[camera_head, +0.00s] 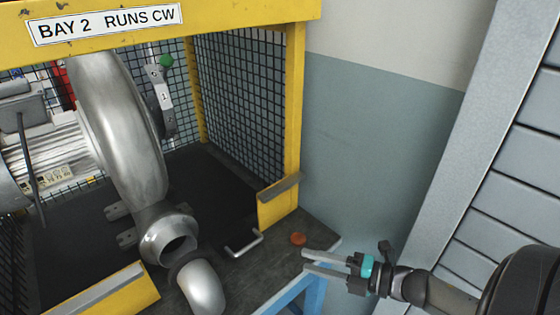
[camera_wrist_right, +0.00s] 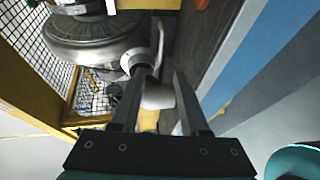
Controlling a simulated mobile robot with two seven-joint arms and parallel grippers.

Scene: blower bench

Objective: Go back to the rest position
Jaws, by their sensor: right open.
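My right gripper (camera_head: 307,261) is at the lower right of the head view, with its arm coming in from the right edge. Its two fingers are apart and point left, and nothing shows between them. In the right wrist view the two fingers (camera_wrist_right: 160,78) also stand apart, with the grey pipe elbow (camera_wrist_right: 157,96) seen beyond them. In the head view the gripper is to the right of the orange-red disc (camera_head: 298,239) on the dark bench top. My left gripper is in neither view.
A metal blower (camera_head: 120,130) stands inside a yellow-framed mesh cage (camera_head: 295,120) labelled BAY 2. A pipe elbow (camera_head: 201,288) and a bent metal handle (camera_head: 244,244) lie before it. A blue frame (camera_head: 300,292) is below the gripper. The wall (camera_head: 380,140) behind is bare.

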